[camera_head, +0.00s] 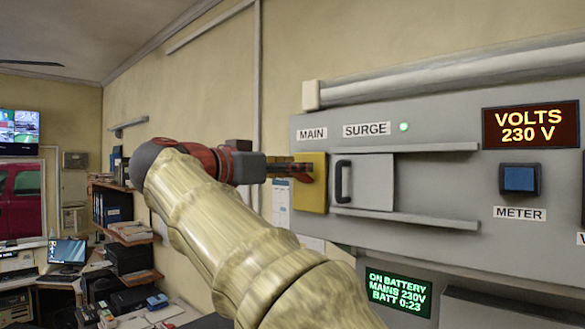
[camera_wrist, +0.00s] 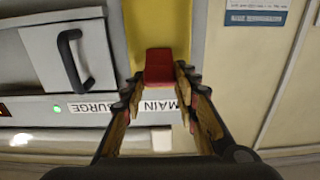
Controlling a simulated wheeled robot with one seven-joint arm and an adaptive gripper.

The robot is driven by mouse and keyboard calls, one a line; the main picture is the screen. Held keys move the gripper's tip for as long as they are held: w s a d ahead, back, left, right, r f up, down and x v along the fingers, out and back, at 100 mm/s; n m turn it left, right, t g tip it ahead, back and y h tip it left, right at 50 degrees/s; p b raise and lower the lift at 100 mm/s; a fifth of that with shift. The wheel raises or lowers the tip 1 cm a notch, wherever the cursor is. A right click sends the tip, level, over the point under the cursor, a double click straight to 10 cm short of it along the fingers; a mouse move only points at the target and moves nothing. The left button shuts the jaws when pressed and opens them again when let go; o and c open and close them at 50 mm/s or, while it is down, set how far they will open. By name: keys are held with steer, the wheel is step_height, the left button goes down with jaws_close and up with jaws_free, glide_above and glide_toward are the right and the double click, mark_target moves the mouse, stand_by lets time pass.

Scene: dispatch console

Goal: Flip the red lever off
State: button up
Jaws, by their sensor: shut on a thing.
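The red lever (camera_wrist: 160,66) sits on a yellow plate (camera_head: 319,195) under the MAIN label (camera_head: 312,134), at the left end of the grey panel. In the wrist view its red block lies between my two fingertips. My gripper (camera_head: 297,170) is shut on it, with one finger on each side. In the head view my fingers hide most of the lever. The yellow plate also shows in the wrist view (camera_wrist: 158,25), behind the lever. A green light (camera_head: 404,127) is lit beside the SURGE label (camera_head: 367,130).
Right of the plate is a grey sliding cover (camera_head: 373,184) with a black handle (camera_head: 343,181), between two rails. Farther right are a VOLTS 230 V display (camera_head: 530,125) and a blue METER button (camera_head: 520,180). A green-text screen (camera_head: 398,291) is below. A cluttered desk stands at left.

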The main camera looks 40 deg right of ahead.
steer(key=shift+c, duration=0.8)
